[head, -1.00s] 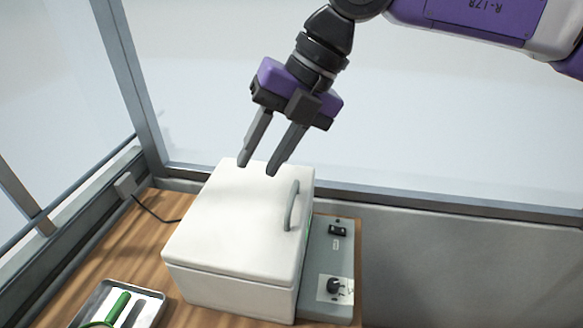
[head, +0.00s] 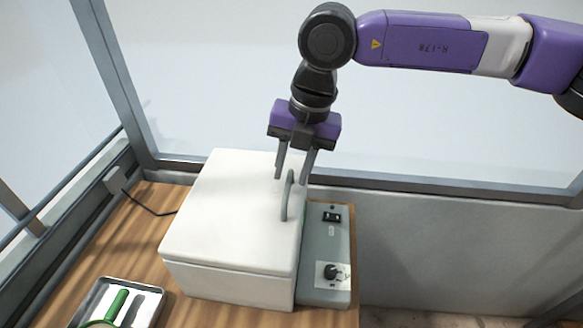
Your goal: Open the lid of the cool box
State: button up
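The white cool box (head: 226,283) stands on the wooden bench with its lid (head: 225,220) shut. A grey arched handle (head: 286,196) stands up at the right edge of the lid. My gripper (head: 291,180) points down right at the handle's far end. Its two fingers are apart, one on the left and one on the right of the handle as seen here. I cannot tell whether either finger touches the handle.
A grey control panel (head: 325,260) with a switch and a knob adjoins the box's right side. A metal tray (head: 150,309) with a green-handled tool lies at the front left. A black cable (head: 150,207) runs behind the box's left. Glazed framing closes the back and left.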

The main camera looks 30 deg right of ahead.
jog(key=shift+a+f, duration=0.1)
jog(key=shift+f, duration=0.25)
grip_shut()
dwell(1.2)
